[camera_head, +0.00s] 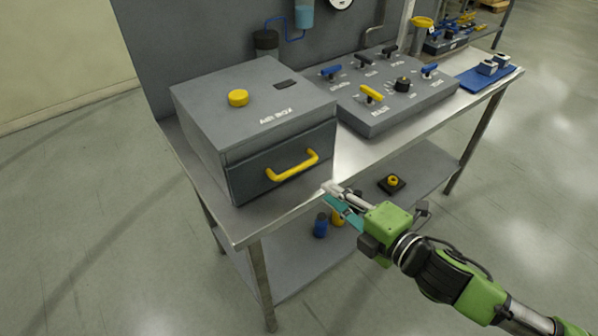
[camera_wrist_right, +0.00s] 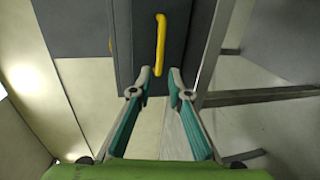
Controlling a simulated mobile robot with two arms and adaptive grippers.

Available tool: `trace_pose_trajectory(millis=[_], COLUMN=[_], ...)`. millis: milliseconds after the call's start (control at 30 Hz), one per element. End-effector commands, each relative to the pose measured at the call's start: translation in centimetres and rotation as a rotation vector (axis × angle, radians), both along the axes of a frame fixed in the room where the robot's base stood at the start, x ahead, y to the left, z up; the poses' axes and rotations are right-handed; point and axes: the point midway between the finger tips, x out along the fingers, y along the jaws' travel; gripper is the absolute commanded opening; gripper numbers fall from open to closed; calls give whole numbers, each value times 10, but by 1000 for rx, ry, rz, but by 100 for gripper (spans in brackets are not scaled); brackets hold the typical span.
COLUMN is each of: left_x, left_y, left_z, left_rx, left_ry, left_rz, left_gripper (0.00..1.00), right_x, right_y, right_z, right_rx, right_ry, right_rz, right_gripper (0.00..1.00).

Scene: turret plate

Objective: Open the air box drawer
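The grey air box (camera_head: 255,105) stands on the left part of the metal table, with a yellow knob (camera_head: 238,98) on its top. Its drawer (camera_head: 250,178) faces the front and looks shut. The drawer's yellow handle (camera_head: 293,167) also shows in the right wrist view (camera_wrist_right: 160,45). My right gripper (camera_head: 332,194) is at the table's front edge, short of the handle and to its right. In the right wrist view its fingers (camera_wrist_right: 159,82) are apart with nothing between them, and the handle is ahead of them. My left gripper is not in view.
A grey control panel (camera_head: 385,118) with several coloured levers stands right of the air box. A blue mat (camera_head: 470,82) with small parts lies farther right. The lower shelf (camera_head: 300,255) holds a blue can (camera_head: 321,225) and a dark block with a yellow ring (camera_head: 392,184).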

Motion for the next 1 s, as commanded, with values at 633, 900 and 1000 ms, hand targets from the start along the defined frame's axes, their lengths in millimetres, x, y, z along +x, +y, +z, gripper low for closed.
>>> trace_pose_trajectory(millis=[633,900,1000], left_x=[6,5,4], left_y=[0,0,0], left_z=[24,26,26], left_rx=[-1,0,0], left_ry=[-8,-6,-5], left_rz=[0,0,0], left_gripper=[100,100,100], right_x=[92,106,107], right_y=[66,77,77], right_z=[-22,-27,-28], right_rx=[3,1,1], right_ry=[1,1,2], right_rz=[-2,-1,-1], right_gripper=[17,17,17])
